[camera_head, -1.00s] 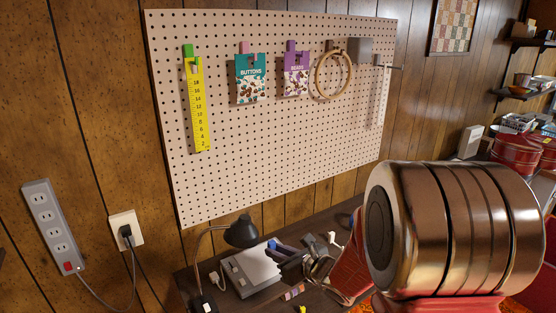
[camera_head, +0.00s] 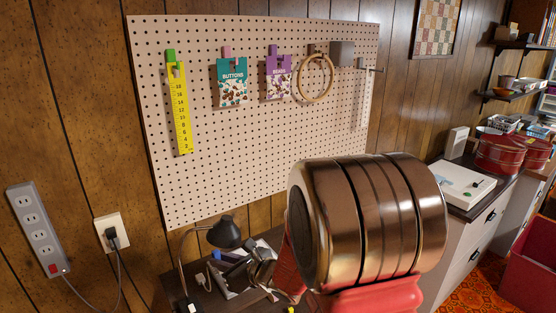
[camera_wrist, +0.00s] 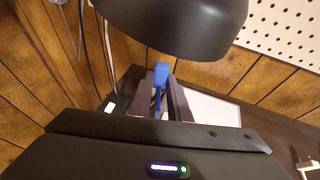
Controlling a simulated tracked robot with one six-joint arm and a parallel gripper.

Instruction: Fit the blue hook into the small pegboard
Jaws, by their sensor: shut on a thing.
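My gripper (camera_wrist: 160,82) is shut on the blue hook (camera_wrist: 161,73), which stands up between the two dark fingers in the wrist view. The hook's lower part is partly hidden by the fingers. In the head view my gripper (camera_head: 238,266) is low over the desk beside a black lamp, with a bit of blue at its tip. A large tan pegboard (camera_head: 230,135) hangs on the wood wall, and its edge shows at the wrist view's upper right (camera_wrist: 285,35). I cannot pick out a separate small pegboard with certainty.
The black lamp (camera_head: 224,234) stands very close to my gripper; its shade (camera_wrist: 175,25) fills the wrist view's top. A pale flat thing (camera_wrist: 210,108) lies on the desk behind the fingers.

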